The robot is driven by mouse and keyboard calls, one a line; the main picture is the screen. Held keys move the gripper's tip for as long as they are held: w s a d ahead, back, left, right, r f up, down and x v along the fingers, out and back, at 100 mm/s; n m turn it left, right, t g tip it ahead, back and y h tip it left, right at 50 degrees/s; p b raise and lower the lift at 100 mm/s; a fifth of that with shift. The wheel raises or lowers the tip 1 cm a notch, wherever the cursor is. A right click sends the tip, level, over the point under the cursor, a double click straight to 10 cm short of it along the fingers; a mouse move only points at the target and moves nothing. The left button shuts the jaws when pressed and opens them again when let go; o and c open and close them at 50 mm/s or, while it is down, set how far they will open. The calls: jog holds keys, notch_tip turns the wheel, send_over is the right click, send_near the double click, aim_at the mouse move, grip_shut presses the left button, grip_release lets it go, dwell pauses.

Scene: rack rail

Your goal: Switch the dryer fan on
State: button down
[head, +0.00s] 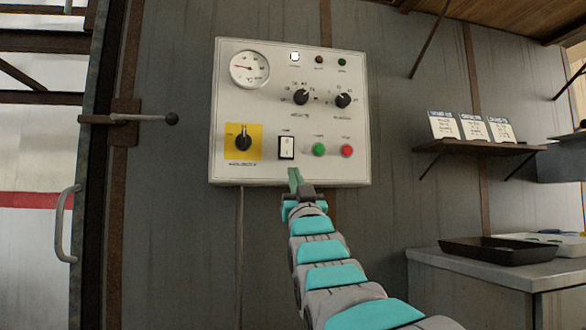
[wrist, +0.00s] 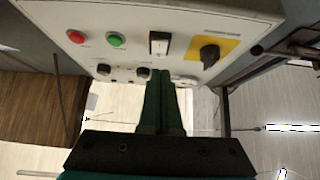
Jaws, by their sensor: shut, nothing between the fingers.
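The control panel (head: 290,120) is a pale box on a grey metal wall. Its lower row has a black rotary switch on a yellow plate (head: 243,142), a white rocker switch (head: 286,147), a green button (head: 319,149) and a red button (head: 347,151). The labels are too small to read. My gripper (head: 295,176) is shut and empty at the panel's lower edge, just below the rocker. In the wrist view the panel appears upside down, with the rocker (wrist: 159,43) just beyond my fingertips (wrist: 160,76). I cannot tell whether they touch the panel.
Higher on the panel are a round gauge (head: 249,69), a lit white lamp (head: 295,57), two dark lamps and two black knobs (head: 301,97). A door latch (head: 150,118) is at left. A shelf with cards (head: 480,147) and a counter with a black tray (head: 498,251) are at right.

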jog(key=v, duration=0.4)
jog(key=shift+w+f, duration=0.1)
jog(key=shift+f, duration=0.35)
jog(key=w+d+f+m+g+h+p, duration=0.1)
jog(key=d+f+g+h, duration=0.3)
jog(key=f, duration=0.5)
jog(key=d+f+m+g+h+p, duration=0.15)
jog(key=d+f+g, duration=0.35)
jog(key=f, duration=0.5)
jog(key=s+d+f+g+h+p, duration=0.1)
jog(key=s+d+f+g, duration=0.25)
jog(key=f, duration=0.35)
jog(key=s+d+f+g+h+p, duration=0.1)
jog(key=s+d+f+g, duration=0.1)
jog(key=s+f, duration=0.4)
jog(key=s+d+f+g+p, duration=0.1)
jog(key=s+f+g, duration=0.3)
jog(key=s, duration=0.8)
jog(key=s+d+f+g+p, duration=0.1)
jog(key=s+f+g, duration=0.3)
jog(key=s+f, duration=0.3)
jog(key=s+d+f+g+p, duration=0.1)
jog(key=s+f+g, duration=0.3)
jog(key=s, duration=1.2)
jog(key=shift+s+d+f+m, duration=0.35)
jog(key=shift+d+f, duration=0.2)
jog(key=shift+f, duration=0.3)
